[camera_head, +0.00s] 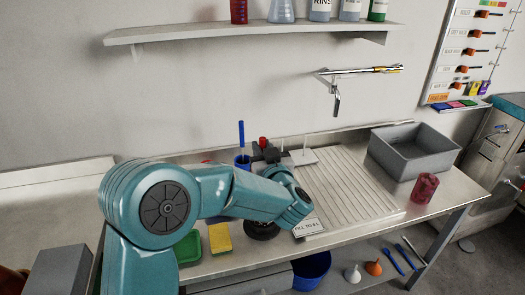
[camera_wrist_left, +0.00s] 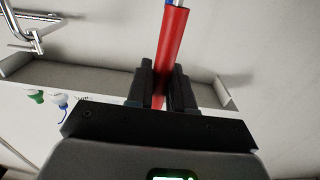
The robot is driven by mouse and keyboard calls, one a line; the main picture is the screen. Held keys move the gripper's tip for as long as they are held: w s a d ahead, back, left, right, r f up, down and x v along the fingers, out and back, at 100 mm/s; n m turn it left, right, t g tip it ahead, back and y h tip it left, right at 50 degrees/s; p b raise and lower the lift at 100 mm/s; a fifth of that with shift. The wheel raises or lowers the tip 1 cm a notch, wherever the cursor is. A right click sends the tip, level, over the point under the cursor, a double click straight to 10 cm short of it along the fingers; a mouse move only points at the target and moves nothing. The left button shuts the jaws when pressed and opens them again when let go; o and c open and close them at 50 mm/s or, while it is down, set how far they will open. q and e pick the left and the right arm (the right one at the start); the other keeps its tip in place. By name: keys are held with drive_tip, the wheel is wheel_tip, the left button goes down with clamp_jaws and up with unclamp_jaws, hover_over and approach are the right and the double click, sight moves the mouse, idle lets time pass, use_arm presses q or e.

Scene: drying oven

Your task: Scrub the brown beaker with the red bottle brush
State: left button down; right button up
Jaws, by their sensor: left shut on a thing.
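My left gripper (camera_head: 268,154) is above the bench, left of the ribbed draining board. In the left wrist view its two black fingers (camera_wrist_left: 162,88) are shut on the red handle (camera_wrist_left: 172,42) of the bottle brush. A small red end of the brush (camera_head: 263,142) shows above the fingers in the head view. The bristles are hidden. A reddish-brown, see-through beaker (camera_head: 425,187) stands on the bench at the right, in front of the grey basin and apart from my gripper. My right gripper is not in view.
A grey basin (camera_head: 414,150) stands behind the beaker. The draining board (camera_head: 345,185) fills mid-bench. A blue cup (camera_head: 242,161) with a blue stick is left of my gripper. A yellow sponge (camera_head: 221,238) and green tray (camera_head: 190,246) lie in front. A tap (camera_head: 336,98) projects from the wall.

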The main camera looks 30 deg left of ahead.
sight(262, 139)
use_arm(q)
drive_tip(key=shift+r+p, duration=2.4)
drive_tip(key=shift+r, duration=0.95)
drive_tip(key=shift+f, duration=0.1)
